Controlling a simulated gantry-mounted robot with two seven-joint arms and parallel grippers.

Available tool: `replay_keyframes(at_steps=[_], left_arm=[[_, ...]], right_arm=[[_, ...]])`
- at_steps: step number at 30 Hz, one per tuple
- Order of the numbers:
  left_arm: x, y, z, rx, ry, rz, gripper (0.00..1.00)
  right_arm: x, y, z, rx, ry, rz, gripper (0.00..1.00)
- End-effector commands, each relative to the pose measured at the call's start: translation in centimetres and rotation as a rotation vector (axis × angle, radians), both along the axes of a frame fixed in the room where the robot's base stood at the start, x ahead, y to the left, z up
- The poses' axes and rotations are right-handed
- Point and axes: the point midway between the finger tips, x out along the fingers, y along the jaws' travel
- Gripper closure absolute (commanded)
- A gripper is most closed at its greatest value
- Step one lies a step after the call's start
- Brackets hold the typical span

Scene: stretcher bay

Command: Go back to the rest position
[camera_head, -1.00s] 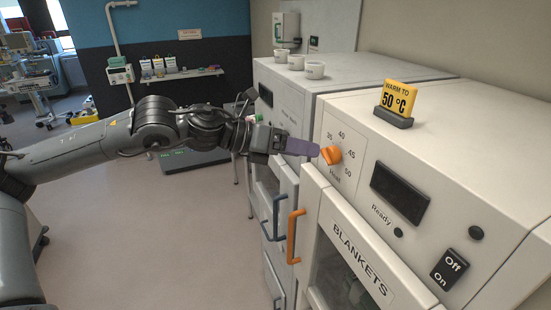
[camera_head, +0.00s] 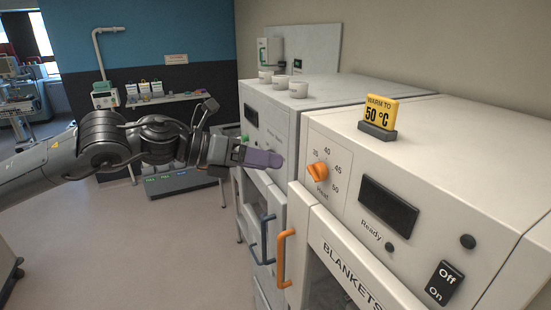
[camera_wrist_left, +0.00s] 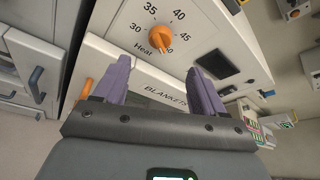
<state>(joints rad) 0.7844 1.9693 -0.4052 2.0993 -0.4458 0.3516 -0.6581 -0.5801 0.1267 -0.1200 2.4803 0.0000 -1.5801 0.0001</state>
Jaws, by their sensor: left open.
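My left gripper (camera_head: 264,158) has purple fingers and is open and empty. In the head view it is left of the orange heat knob (camera_head: 317,172), with a gap between them. In the left wrist view the open fingers (camera_wrist_left: 158,70) point toward the panel, with the knob (camera_wrist_left: 162,38) beyond them and between them. The knob sits on the white blanket warmer (camera_head: 455,150), inside a scale from 30 to 50. I cannot tell its exact setting. My right gripper is not in view.
A yellow "Warm to 50 °C" sign (camera_head: 380,113) stands on the warmer. An orange door handle (camera_head: 284,258) and a blue handle (camera_head: 267,240) stick out below. White cups (camera_head: 298,89) stand on the neighbouring cabinet. The floor (camera_head: 130,245) at left is clear.

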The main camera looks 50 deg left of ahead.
Motion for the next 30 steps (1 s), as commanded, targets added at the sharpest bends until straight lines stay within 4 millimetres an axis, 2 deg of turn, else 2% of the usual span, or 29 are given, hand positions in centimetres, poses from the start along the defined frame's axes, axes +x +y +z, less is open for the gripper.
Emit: replay_keyframes(at_steps=[4, 6, 8, 11, 14, 17, 18, 21, 24, 27, 30], left_arm=[[0.1, 0.0, -0.2, 0.0, 0.005, 0.0, 0.3], [0.2, 0.0, -1.0, 0.0, 0.022, 0.0, 0.3], [0.5, -0.2, -2.3, -0.008, 0.05, -0.007, 0.3], [1.4, -1.6, -5.9, -0.047, 0.116, -0.042, 0.3], [2.2, -4.3, -11.0, -0.124, 0.205, -0.105, 0.3], [2.1, -8.4, -16.8, -0.236, 0.306, -0.191, 0.3], [1.8, -10.4, -19.1, -0.292, 0.346, -0.229, 0.3], [0.5, -15.1, -23.8, -0.438, 0.419, -0.29, 0.3], [-0.7, -19.1, -27.4, -0.591, 0.473, -0.294, 0.3], [-1.8, -22.4, -30.1, -0.753, 0.519, -0.248, 0.3], [-2.8, -24.9, -32.4, -0.923, 0.567, -0.154, 0.3]], right_arm=[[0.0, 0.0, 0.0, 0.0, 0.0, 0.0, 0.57], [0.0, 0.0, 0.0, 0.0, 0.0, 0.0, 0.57], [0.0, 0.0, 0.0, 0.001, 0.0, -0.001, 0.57], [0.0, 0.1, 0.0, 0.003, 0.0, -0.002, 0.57], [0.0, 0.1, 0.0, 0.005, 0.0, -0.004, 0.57], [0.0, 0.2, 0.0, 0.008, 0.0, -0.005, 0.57], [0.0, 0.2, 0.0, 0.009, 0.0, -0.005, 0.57], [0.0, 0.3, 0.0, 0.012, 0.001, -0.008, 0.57], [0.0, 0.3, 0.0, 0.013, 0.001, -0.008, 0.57], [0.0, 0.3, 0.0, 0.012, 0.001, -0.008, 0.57], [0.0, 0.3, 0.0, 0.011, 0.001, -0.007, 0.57]])
